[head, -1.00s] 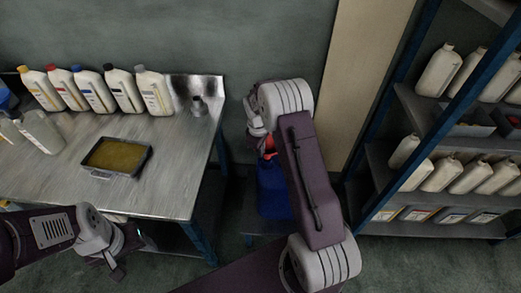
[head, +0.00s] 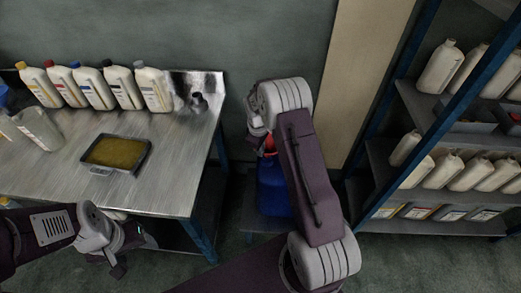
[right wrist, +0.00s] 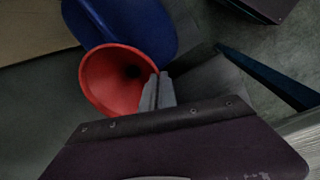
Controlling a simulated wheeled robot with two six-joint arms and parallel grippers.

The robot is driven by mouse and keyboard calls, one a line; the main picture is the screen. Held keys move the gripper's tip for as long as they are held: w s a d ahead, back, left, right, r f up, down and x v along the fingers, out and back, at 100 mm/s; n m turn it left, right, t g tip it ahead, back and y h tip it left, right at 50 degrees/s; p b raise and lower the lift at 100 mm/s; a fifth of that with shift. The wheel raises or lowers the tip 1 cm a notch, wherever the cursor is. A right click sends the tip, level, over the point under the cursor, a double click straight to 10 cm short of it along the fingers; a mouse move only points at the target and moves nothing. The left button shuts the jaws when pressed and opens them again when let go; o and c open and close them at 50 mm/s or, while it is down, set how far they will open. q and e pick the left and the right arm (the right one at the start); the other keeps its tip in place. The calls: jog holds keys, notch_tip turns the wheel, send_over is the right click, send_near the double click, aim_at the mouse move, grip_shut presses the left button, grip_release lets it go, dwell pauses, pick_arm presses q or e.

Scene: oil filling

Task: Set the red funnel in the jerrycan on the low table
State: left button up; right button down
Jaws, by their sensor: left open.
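The red funnel (right wrist: 115,80) shows its wide mouth in the right wrist view; in the head view only a bit of it (head: 270,145) shows beside my right arm. My right gripper (right wrist: 159,90) has its fingers close together at the funnel's rim and appears shut on it. The blue jerrycan (head: 271,190) stands on the low table (head: 250,222), partly hidden by my right arm. It is behind the funnel in the right wrist view (right wrist: 130,22). I cannot tell whether the spout is in its neck. My left gripper (head: 122,264) is open and empty.
A metal workbench (head: 180,180) at the left holds several white bottles (head: 90,88), a tray of oil (head: 115,152) and a clear jug (head: 38,128). A blue-framed shelf (head: 440,185) with bottles stands at the right.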

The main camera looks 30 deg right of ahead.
jog(key=shift+f, duration=0.1)
jog(key=shift+f+b, duration=0.4)
jog(key=shift+f, duration=0.35)
jog(key=c, duration=1.6)
grip_release()
jog(key=r, duration=0.9)
jog(key=shift+s+a+p, duration=0.25)
jog(key=shift+a+p, duration=0.1)
jog(key=shift+a, duration=0.05)
